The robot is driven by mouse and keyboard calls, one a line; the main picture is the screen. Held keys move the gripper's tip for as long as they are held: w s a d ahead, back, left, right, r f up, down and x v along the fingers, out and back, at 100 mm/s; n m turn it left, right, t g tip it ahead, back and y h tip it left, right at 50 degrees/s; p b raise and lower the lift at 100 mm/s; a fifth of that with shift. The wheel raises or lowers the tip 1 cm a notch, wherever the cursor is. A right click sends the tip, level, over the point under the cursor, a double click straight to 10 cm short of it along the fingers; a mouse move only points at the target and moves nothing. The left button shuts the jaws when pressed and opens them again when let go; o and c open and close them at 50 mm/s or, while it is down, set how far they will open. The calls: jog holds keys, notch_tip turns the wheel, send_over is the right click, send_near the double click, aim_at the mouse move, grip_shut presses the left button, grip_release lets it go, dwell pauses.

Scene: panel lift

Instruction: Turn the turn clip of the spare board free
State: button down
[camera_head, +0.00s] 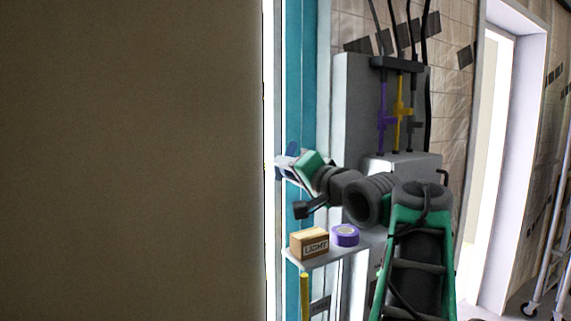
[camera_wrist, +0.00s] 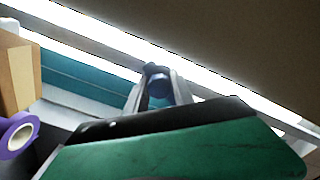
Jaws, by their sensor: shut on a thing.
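A large plain brown board (camera_head: 130,160) fills the left of the head view. It also fills the upper right of the wrist view (camera_wrist: 255,40); no label shows whether it is the spare board. My gripper (camera_wrist: 158,82) is at the board's edge, its two fingers shut around a small dark blue piece (camera_wrist: 158,84), which appears to be the turn clip. The fingers hide most of the clip, so I cannot tell its exact angle. In the head view my gripper (camera_head: 284,166) is small and partly hidden beside the board's right edge.
A small shelf (camera_head: 292,259) below my arm holds a cardboard box marked LIGHT (camera_head: 309,243) and a purple tape roll (camera_head: 345,235). Behind stands a grey cabinet (camera_head: 355,100) with coloured valves and black hoses. A doorway (camera_head: 488,170) and a ladder (camera_head: 556,230) are at right.

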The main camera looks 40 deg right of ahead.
jog(key=shift+r+m+p, duration=0.15)
jog(key=shift+m+p, duration=0.4)
jog(key=shift+m, duration=0.75)
jog(key=c, duration=1.5)
grip_release()
jog(key=o, duration=0.4)
jog(key=shift+d, duration=0.2)
jog(key=shift+s+f, duration=0.2)
jog(key=shift+s, duration=0.1)
jog(key=s, duration=0.2)
jog(key=s+b, duration=0.1)
jog(key=s, duration=0.2)
jog(key=s+b, duration=0.1)
jog(key=s, duration=0.1)
jog(key=shift+s+a, duration=0.15)
jog(key=shift+a, duration=0.1)
